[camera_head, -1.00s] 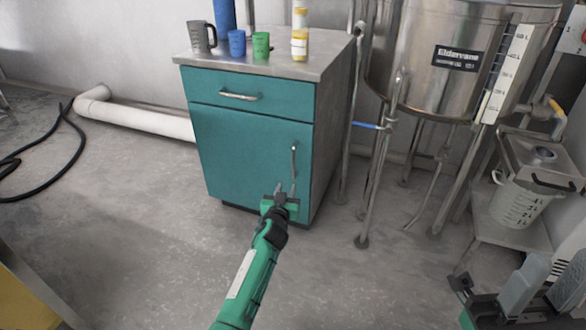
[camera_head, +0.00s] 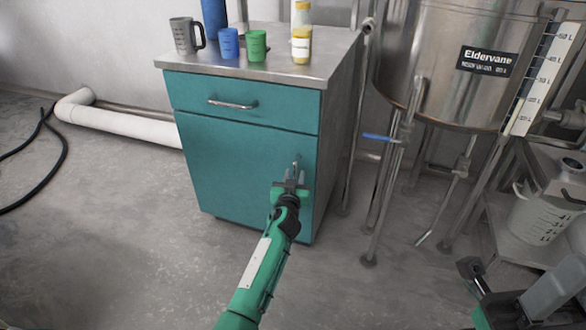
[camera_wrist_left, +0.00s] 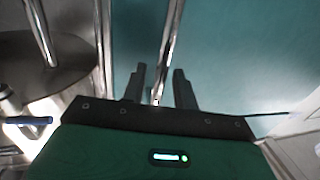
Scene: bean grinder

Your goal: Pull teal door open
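The teal door (camera_head: 240,170) of the low cabinet is shut, flush below a teal drawer. Its upright metal handle (camera_head: 296,164) is near the door's right edge, its lower part hidden by my left gripper (camera_head: 290,176). In the left wrist view the handle (camera_wrist_left: 168,45) runs down between the two dark fingers of the left gripper (camera_wrist_left: 159,75). The fingers are apart, with gaps visible beside the handle. My right gripper (camera_head: 470,270) is at the lower right, away from the cabinet; its fingers are too unclear to read.
On the cabinet's metal top (camera_head: 270,67) stand a grey jug (camera_head: 184,36), blue cup (camera_head: 228,43), green cup (camera_head: 255,45) and yellow-white bottle (camera_head: 301,35). A steel tank (camera_head: 440,70) on legs stands close to the right. Floor (camera_head: 130,230) is clear in front and left.

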